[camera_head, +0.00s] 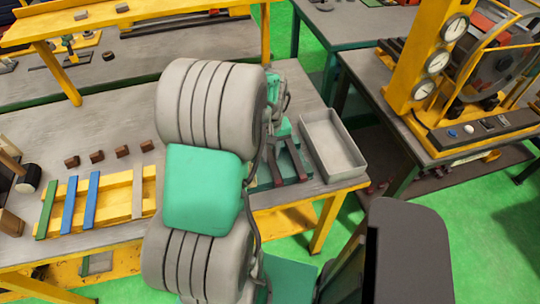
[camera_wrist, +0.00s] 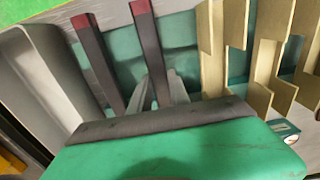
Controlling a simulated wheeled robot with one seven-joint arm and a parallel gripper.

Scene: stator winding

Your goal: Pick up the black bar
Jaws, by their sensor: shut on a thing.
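Two dark bars with red ends show side by side in the wrist view. The right one, a black bar (camera_wrist: 151,45), runs between the fingers of my gripper (camera_wrist: 159,79), which is shut on it. The left dark bar (camera_wrist: 97,60) lies apart from the fingers. In the head view the dark bars (camera_head: 296,159) show just left of the grey tray, with their red-brown ends toward the table's front edge. My arm hides most of my gripper there. I cannot tell whether the held bar is clear of its support.
The grey open tray (camera_head: 333,147) stands close beside the bars and also shows at the left in the wrist view. Several tan slotted pieces (camera_wrist: 236,40) stand to the right there. A yellow rack (camera_head: 117,200) with coloured bars lies left of my arm.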

